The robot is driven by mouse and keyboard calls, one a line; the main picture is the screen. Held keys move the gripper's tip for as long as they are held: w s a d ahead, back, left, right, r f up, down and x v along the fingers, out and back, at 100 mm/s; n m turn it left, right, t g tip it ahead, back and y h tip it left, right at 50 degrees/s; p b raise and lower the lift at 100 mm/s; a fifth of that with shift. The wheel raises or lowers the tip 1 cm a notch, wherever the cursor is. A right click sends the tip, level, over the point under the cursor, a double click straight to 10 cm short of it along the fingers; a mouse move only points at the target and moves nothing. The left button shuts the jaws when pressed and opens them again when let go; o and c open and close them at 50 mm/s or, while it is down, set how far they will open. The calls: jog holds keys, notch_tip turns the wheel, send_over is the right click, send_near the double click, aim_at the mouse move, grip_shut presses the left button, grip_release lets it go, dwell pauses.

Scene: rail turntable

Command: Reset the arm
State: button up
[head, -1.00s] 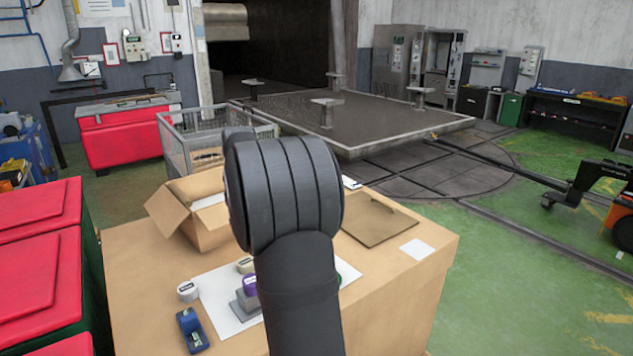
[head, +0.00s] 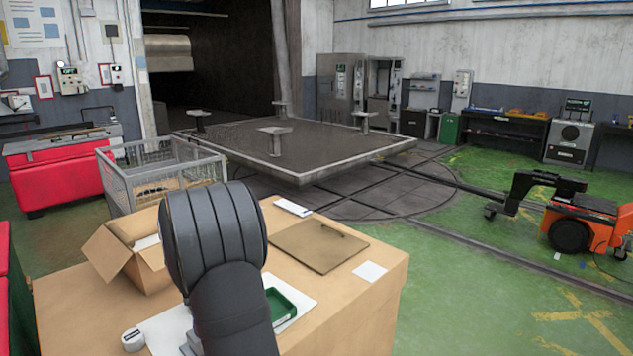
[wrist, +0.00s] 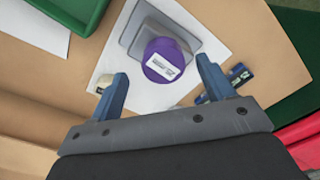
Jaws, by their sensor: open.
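My gripper (wrist: 161,70) is open in the wrist view, its two blue fingers apart and nothing gripped between them. A purple round piece with a white label (wrist: 168,60) shows between and beyond the fingertips, on a grey stepped block (wrist: 190,22). How far the fingers are above it I cannot tell. In the head view my arm stands over the workbench (head: 345,310), and its dark link hides the gripper, the purple piece and most of the block.
A green tray (head: 290,318), white round item (head: 132,340), open cardboard box (head: 112,262) and brown board (head: 330,258) are on the bench. In the wrist view, a cream piece (wrist: 104,83) and blue device (wrist: 238,76) lie near the fingers. The turntable platform (head: 330,165) stands behind.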

jog(key=shift+f, duration=2)
